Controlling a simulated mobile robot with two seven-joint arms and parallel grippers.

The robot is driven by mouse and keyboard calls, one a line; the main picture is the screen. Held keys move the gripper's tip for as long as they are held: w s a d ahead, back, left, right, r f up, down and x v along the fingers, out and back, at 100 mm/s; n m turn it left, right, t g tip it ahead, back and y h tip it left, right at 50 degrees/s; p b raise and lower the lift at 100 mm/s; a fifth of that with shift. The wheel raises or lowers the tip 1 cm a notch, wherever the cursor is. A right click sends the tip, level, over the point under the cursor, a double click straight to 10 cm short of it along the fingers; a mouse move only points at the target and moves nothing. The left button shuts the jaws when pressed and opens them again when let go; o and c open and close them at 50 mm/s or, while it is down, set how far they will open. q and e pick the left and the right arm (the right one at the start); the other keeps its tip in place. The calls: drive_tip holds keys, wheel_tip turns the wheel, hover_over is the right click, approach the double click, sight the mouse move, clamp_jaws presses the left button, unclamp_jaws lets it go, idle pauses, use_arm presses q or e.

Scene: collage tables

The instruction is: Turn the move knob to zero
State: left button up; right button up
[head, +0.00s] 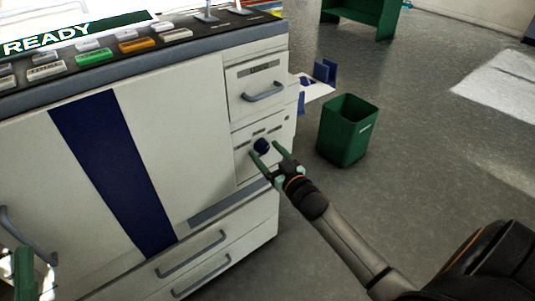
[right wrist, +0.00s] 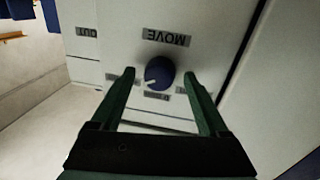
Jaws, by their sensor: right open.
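The move knob (head: 261,145) is a round dark blue knob on the machine's white right-hand panel, below a drawer with a grey handle. In the right wrist view the knob (right wrist: 160,73) sits beside an upside-down MOVE label (right wrist: 166,38). Its white mark points to the picture's lower left. Small grey labels surround it, too blurred to read surely. My right gripper (head: 265,150) is open, with its green fingers on either side of the knob. In the right wrist view gaps show between knob and fingers. A green finger of my left gripper (head: 25,273) shows at the lower left edge.
The large white machine (head: 180,120) fills the left, with coloured buttons and a READY sign (head: 47,45) on top. A green bin (head: 346,130) stands on the floor right of it. A side tray (head: 312,88) juts out above the bin's left. Floor further right is clear.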

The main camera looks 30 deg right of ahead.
clamp_jaws()
idle(0.6)
drive_tip(key=shift+n, duration=1.3)
drive_tip(key=n, duration=0.3)
drive_tip(key=shift+d+f+n+t, duration=0.1)
drive_tip(key=shift+n+t, duration=0.3)
drive_tip(key=n+y, duration=0.1)
drive_tip(key=n, duration=0.2)
drive_tip(key=shift+n, duration=1.5)
